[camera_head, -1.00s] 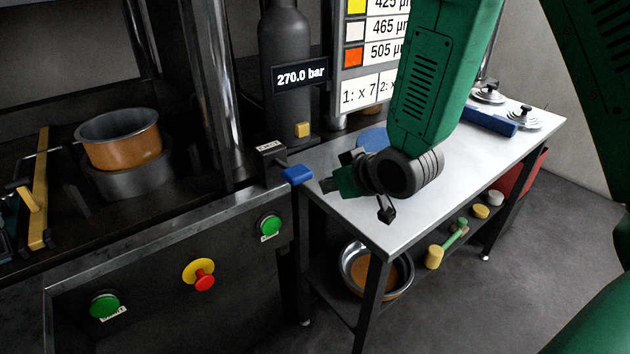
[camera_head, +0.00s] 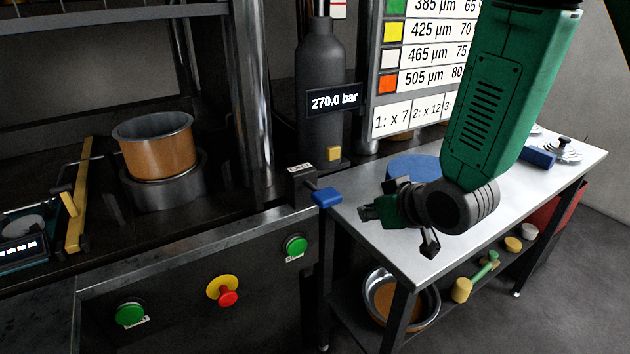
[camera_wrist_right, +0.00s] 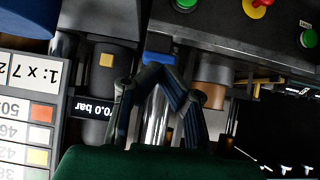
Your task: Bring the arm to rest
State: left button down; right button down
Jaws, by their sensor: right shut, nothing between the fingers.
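My right arm's green forearm comes down from the top right in the head view. My right gripper (camera_head: 366,212) hangs over the near left part of the steel table (camera_head: 520,190), pointing left, apart from the blue lever handle (camera_head: 327,197). The gripper is shut and empty. In the right wrist view its dark fingers (camera_wrist_right: 158,72) come together in front of the machine, which looks upside down there. My left gripper is not in view.
The press bench (camera_head: 200,260) with green and red buttons stands at the left, holding an orange-brown pot (camera_head: 158,148). A grey gas bottle (camera_head: 320,90) stands behind the lever. A blue disc (camera_head: 412,166) lies on the table. A metal bowl (camera_head: 428,318) sits below.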

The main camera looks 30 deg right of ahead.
jog(key=s+a+f+g+b, duration=0.1)
jog(key=s+f+g, duration=0.1)
jog(key=s+f, duration=0.35)
jog(key=s+a+f+g+b, duration=0.1)
jog(key=s+f+g, duration=0.15)
jog(key=f, duration=0.65)
jog(key=s+a+f+g+b, duration=0.1)
jog(key=s+f, duration=0.3)
jog(key=f, duration=0.4)
jog(key=s+a+f+g+b, duration=0.1)
jog(key=s+f+g, duration=0.3)
jog(key=s+f, duration=0.6)
jog(key=s, duration=0.3)
jog(key=shift+s+a+h+b, duration=0.3)
jog(key=shift+s+h+b, duration=0.05)
jog(key=shift+h+b, duration=0.05)
jog(key=shift+w, duration=0.15)
